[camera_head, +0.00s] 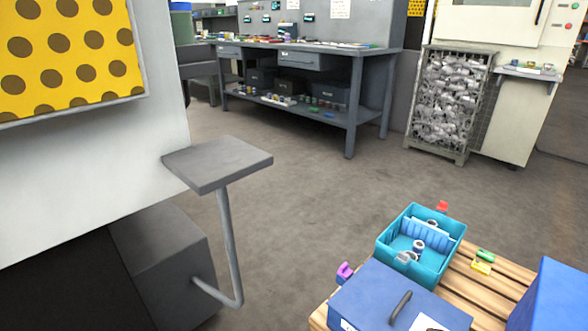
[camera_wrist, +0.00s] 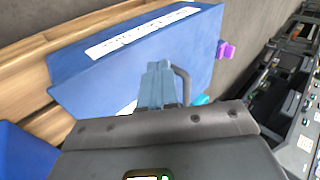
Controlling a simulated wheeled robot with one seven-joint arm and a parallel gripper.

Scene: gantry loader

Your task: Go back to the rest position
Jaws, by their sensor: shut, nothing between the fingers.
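My gripper (camera_wrist: 158,85) shows in the wrist view with its two grey-blue fingers together and nothing between them. It is in front of a blue box (camera_wrist: 90,75) with a white label strip and a dark handle (camera_wrist: 182,82). The fingertips overlap the box in the picture, beside the handle; I cannot tell how far apart they are. In the head view the blue box (camera_head: 365,295) shows its closed lid and handle at the bottom. My gripper is not visible in the head view.
A teal bin (camera_head: 384,248) with metal parts stands on a wooden pallet (camera_head: 468,294). Another blue box (camera_head: 555,300) is at the lower right. A grey shelf (camera_head: 222,160) juts from the machine at left. Open floor (camera_head: 300,165) lies before the workbench (camera_head: 310,46) and wire cage (camera_head: 450,95).

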